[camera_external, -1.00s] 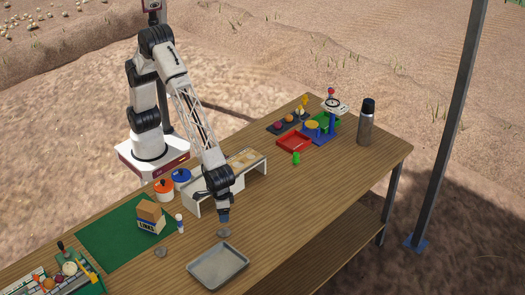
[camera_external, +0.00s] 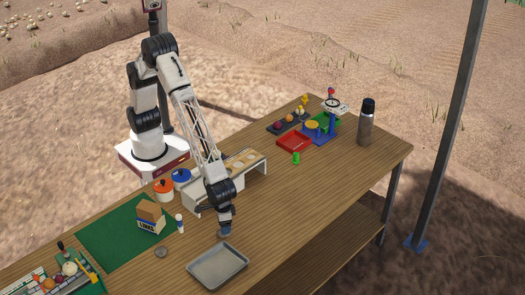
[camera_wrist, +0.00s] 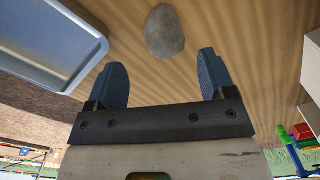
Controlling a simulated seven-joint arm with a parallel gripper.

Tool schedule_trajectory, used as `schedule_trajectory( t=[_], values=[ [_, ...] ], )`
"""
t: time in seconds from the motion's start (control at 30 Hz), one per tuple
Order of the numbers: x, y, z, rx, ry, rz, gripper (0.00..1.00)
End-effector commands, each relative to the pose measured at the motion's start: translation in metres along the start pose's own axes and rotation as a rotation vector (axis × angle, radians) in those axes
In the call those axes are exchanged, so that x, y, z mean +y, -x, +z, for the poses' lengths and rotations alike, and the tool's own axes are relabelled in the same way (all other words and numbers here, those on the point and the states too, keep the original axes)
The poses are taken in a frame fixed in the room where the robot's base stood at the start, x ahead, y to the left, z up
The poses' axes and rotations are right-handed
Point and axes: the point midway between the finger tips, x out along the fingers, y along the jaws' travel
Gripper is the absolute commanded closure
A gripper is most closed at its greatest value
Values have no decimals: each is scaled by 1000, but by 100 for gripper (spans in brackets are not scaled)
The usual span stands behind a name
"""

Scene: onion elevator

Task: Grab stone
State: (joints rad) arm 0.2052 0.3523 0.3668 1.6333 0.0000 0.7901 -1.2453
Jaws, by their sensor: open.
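A grey, rounded stone (camera_wrist: 164,31) lies on the wooden table, ahead of the fingertips in the wrist view. The stone lies just beyond the tips, roughly in line with the gap.
A grey metal tray (camera_external: 218,283) lies close to my gripper and also shows in the wrist view (camera_wrist: 95,57). A white raised stand (camera_external: 192,199) is behind my gripper. A box (camera_external: 150,219) and a small white bottle (camera_external: 180,223) stand to the left.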

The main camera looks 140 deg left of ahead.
Motion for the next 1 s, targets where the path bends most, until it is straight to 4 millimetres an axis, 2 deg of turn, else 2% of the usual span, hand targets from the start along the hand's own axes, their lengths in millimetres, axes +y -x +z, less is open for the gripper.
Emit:
schedule_trajectory(
  t=[0.47, 0.8, 1.0],
  values=[
    [-1, -6, 0, 0, 0, 0, 24],
    [-6, -41, 4, -1, 0, -2, 24],
    [-5, -53, 3, 0, 0, 1, 24]
  ],
)
